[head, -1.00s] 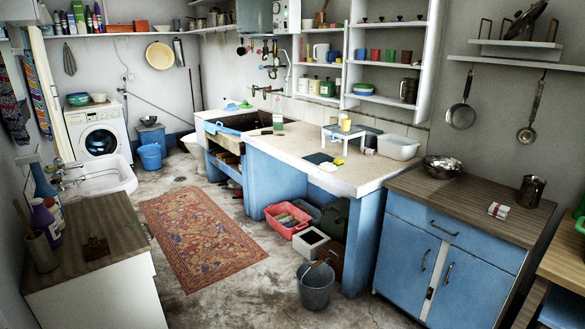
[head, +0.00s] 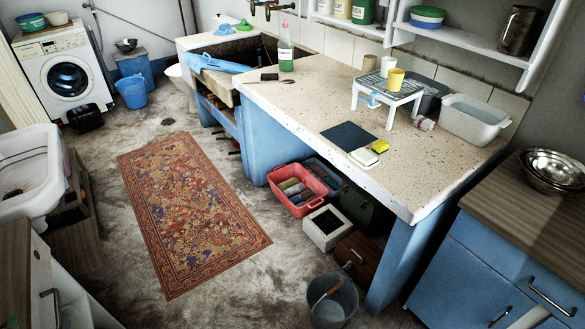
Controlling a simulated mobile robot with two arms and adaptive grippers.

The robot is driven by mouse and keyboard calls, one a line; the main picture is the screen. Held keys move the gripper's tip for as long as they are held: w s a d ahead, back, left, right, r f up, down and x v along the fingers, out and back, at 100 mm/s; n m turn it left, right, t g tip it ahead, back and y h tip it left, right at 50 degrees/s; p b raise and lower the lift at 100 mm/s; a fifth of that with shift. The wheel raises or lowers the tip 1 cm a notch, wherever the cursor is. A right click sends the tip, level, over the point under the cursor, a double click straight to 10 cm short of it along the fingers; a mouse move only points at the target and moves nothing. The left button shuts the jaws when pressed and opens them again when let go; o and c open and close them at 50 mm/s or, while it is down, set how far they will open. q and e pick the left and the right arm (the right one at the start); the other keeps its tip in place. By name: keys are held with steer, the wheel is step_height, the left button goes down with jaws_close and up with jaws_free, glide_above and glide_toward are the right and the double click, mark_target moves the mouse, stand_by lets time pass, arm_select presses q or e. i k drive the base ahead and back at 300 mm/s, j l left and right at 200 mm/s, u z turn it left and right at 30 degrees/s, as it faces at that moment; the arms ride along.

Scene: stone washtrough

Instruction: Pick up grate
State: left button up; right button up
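No grate can be told for certain. A small dark round spot (head: 168,122), perhaps a drain cover, lies on the concrete floor beyond the rug; it is too small to make out. On the counter a small white stand (head: 389,97) has a grey patterned top that may be slatted. Neither of my grippers shows in the head view.
The stone counter (head: 290,105) runs along the right, its trough at the far end. A patterned rug (head: 190,210) covers the middle floor. A metal bucket (head: 333,302) and red crate (head: 300,190) stand by the counter. Bare floor surrounds the rug.

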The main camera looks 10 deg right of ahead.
mark_target(330, 213)
steer(key=i+j, duration=0.2)
steer(key=i, duration=0.25)
steer(key=i+j, duration=0.15)
steer(key=i, duration=0.3)
steer(key=i+j, duration=0.2)
steer(key=i, duration=0.25)
